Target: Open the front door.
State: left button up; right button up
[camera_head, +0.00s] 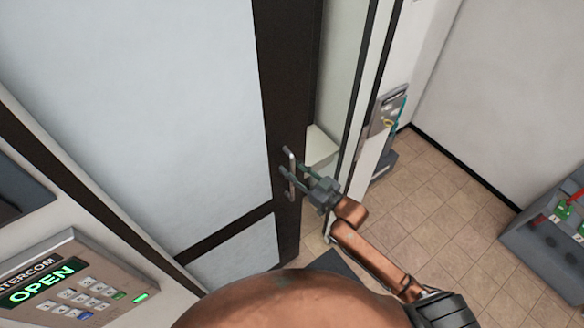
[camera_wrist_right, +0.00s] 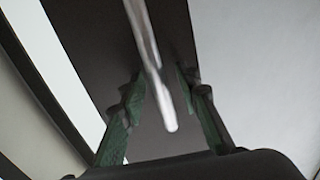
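The front door (camera_head: 160,100) has a large pale panel and a dark frame, and it fills the left and middle of the head view. A silver bar handle (camera_head: 291,172) stands on its dark right edge. My right gripper (camera_head: 294,168) is at the handle, with one finger on each side of it. In the right wrist view the handle (camera_wrist_right: 152,75) runs between the two green-padded fingers of the gripper (camera_wrist_right: 157,95), with gaps visible on both sides. The fingers are open. My left gripper is not in view.
An intercom (camera_head: 70,285) with a keypad and a lit OPEN display is on the wall at lower left. A grey box (camera_head: 550,240) with coloured parts is at the far right. Tiled floor (camera_head: 440,190) is clear right of my arm.

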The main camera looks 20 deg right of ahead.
jog(key=shift+c, duration=0.7)
grip_shut()
